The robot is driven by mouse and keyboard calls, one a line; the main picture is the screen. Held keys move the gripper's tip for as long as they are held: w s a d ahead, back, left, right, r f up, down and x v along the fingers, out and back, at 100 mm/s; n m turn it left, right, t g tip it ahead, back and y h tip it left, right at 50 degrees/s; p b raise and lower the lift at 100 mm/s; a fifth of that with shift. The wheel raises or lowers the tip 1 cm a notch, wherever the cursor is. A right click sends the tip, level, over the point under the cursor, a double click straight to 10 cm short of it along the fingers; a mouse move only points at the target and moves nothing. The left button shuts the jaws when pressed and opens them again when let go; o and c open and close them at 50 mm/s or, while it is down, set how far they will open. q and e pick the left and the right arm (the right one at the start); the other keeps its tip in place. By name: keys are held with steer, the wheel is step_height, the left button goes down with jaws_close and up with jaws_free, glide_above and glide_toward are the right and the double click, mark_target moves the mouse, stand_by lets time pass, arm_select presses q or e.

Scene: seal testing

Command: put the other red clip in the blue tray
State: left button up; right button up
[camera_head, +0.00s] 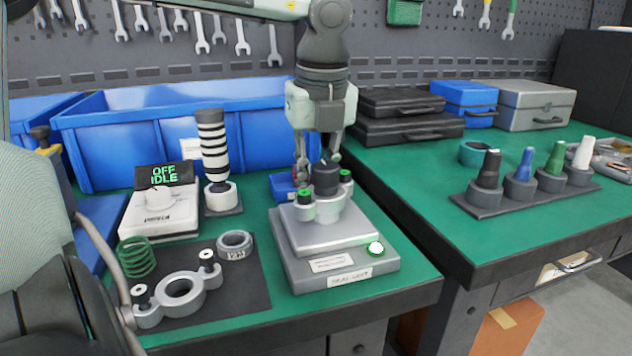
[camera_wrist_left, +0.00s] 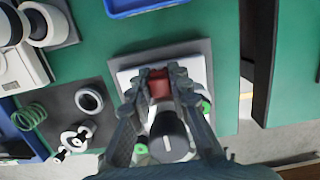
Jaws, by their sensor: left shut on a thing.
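My left gripper (camera_head: 318,160) hangs from above, behind the dark cap of the seal test fixture (camera_head: 325,205). It is shut on a red clip (camera_wrist_left: 158,84), which shows between its fingers in the left wrist view. A little of the red also shows by the fingers in the head view. More red shows beside the dark cap (camera_wrist_left: 170,132), and I cannot tell whether the clip is clear of the fixture. The small blue tray (camera_head: 284,187) lies behind and left of the fixture, partly hidden; its edge shows in the left wrist view (camera_wrist_left: 145,7). My right gripper is not in view.
The test base (camera_head: 340,265) has a lit green button. Left of it are a control box (camera_head: 160,212), a striped cylinder (camera_head: 213,150), a green spring (camera_head: 137,258), a ring (camera_head: 235,245) and a grey flange (camera_head: 178,292). Large blue bins (camera_head: 110,135) stand behind.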

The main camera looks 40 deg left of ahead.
mark_target(316, 162)
arm_select(q)
steer(key=shift+r, duration=0.15)
jaws_close()
steer(key=shift+r+p, duration=0.65)
steer(key=shift+r, duration=0.9)
